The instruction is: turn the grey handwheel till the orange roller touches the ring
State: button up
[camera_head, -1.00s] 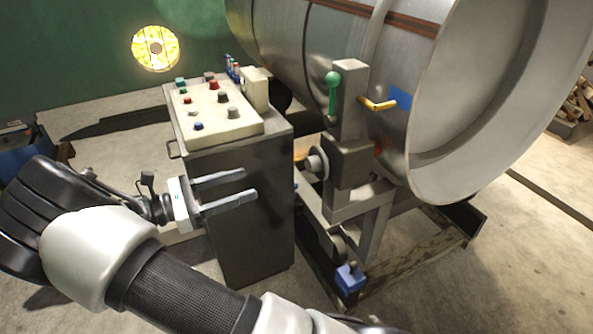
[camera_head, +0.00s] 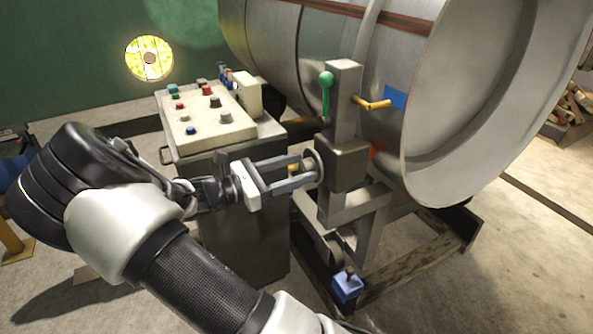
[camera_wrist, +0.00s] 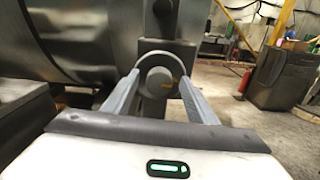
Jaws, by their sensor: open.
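The grey handwheel (camera_head: 314,160) sits on the left side of the grey post, and I see it face-on in the wrist view (camera_wrist: 160,56). My gripper (camera_head: 308,169) is open, with its fingertips at the wheel; in the wrist view (camera_wrist: 160,80) one finger is on each side of the wheel's round hub. I cannot tell whether the fingers touch the rim. An orange-red part, seemingly the roller (camera_head: 372,151), shows slightly between the post and the large metal ring (camera_head: 425,150). Most of it is hidden, and I cannot tell whether it touches the ring.
A blue pedal (camera_head: 347,287) is low in front.

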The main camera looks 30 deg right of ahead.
jog(key=shift+c, duration=0.2)
jog(key=c, duration=1)
jog(key=shift+m, duration=0.3)
jog(key=m+p, duration=0.1)
jog(key=m, duration=0.2)
jog(key=shift+s+m, duration=0.1)
jog(key=shift+m, duration=0.2)
jog(key=m, duration=0.4)
jog(key=shift+f, duration=0.1)
jog(key=m, duration=0.5)
jog(key=shift+s+f, duration=0.1)
jog(key=shift+m+b, duration=0.65)
jog(key=shift+m, duration=1.35)
